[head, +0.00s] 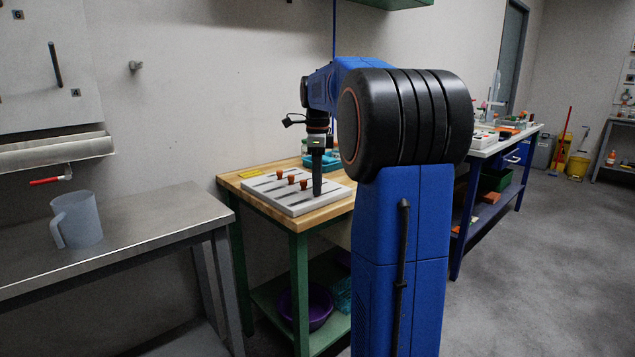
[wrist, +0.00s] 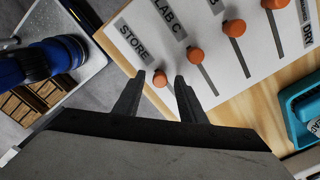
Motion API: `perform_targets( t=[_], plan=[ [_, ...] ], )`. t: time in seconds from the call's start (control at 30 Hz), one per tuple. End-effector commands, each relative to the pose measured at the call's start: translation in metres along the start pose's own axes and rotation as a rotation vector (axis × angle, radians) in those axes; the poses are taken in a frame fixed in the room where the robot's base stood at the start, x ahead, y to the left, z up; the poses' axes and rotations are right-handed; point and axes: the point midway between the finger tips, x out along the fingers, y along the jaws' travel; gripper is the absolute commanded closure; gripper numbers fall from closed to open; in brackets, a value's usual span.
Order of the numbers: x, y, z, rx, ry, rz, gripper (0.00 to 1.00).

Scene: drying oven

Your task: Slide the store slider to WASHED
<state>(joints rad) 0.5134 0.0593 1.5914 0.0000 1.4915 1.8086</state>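The white slider board (head: 290,203) lies on the wooden bench top, with several orange-red knobs in dark slots. The store knob (wrist: 160,78) is nearest the STORE label. My gripper (wrist: 160,77) is open, its two dark fingertips on either side of this knob, with gaps showing on both sides. In the head view my gripper (head: 317,188) points down over the board's right part and hides the store knob.
A neighbouring knob (wrist: 195,55) stands close to the right finger. A teal tray (wrist: 303,108) lies beside the board on the bench. A clear jug (head: 78,220) stands on the steel table (head: 150,228) at left.

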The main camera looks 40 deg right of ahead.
Motion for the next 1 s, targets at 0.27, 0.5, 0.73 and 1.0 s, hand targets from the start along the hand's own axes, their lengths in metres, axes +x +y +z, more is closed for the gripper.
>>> perform_targets(
  t=[0.27,0.5,0.73,1.0],
  plan=[
    [0.0,0.0,0.0,0.0,0.0,0.0,0.72],
    [0.0,0.0,0.0,0.0,0.0,-0.001,1.0],
    [-0.001,-0.013,-0.012,0.003,0.0,-0.002,1.0],
    [-0.001,-0.033,-0.032,0.0,-0.001,-0.003,1.0]
  ],
)
